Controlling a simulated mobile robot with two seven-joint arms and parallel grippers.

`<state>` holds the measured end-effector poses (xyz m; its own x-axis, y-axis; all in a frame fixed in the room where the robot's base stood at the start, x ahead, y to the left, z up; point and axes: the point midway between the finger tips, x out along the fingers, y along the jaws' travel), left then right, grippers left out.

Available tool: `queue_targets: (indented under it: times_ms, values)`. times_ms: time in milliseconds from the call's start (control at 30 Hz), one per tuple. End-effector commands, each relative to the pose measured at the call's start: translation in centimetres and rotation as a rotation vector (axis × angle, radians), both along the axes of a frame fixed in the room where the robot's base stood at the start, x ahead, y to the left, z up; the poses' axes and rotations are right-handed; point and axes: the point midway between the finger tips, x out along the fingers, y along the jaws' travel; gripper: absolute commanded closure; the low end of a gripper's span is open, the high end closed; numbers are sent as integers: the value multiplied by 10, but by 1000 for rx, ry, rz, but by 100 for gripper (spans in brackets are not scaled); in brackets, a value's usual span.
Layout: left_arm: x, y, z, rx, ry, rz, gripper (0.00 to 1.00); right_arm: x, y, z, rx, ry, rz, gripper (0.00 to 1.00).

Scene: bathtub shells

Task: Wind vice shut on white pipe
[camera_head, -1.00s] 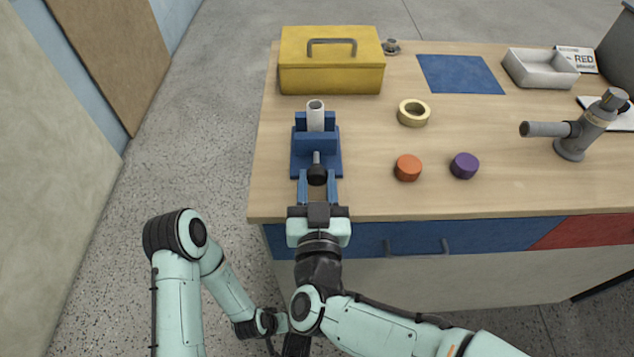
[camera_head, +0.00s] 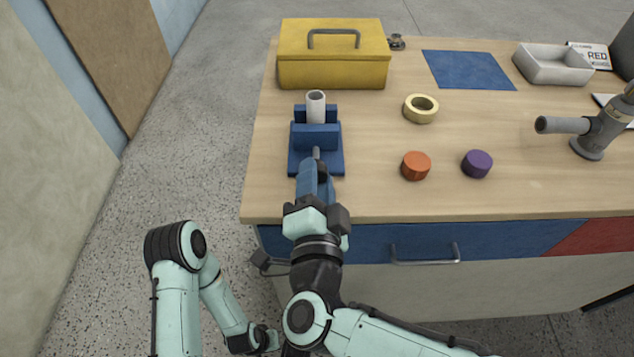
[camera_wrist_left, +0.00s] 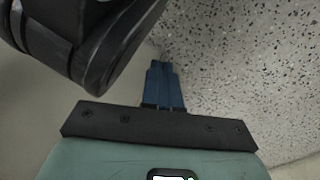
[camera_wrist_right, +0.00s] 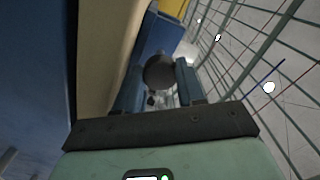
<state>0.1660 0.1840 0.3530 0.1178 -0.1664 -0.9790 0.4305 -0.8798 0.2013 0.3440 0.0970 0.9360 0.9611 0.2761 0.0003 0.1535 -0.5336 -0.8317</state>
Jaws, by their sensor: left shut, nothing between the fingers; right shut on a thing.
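The blue vice (camera_head: 316,138) sits near the left end of the wooden table. The white pipe (camera_head: 316,107) stands upright between its jaws; I cannot tell how tightly they close on it. My right gripper (camera_head: 314,172) is shut on the vice's dark handle knob (camera_wrist_right: 160,72) at the vice's front and partly hides it in the head view. In the right wrist view the knob lies between the two blue fingers, and the hand is rolled. My left gripper (camera_wrist_left: 163,82) is shut and empty, low over the speckled floor, away from the vice.
A yellow toolbox (camera_head: 333,60) stands behind the vice. A tape roll (camera_head: 421,109), an orange cap (camera_head: 416,166) and a purple cap (camera_head: 477,163) lie to the right. A grey pipe fitting (camera_head: 590,130), white tray (camera_head: 553,65) and blue mat (camera_head: 468,70) are farther right.

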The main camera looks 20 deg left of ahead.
Motion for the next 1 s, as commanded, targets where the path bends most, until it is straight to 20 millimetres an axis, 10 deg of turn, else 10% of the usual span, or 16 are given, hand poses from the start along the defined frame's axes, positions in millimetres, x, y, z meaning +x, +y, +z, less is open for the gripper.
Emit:
queue_targets:
  times_ms: [1000]
  values:
    - [-74,9,-45,-16,246,24,100,-1,2,-1,481,143,5,91]
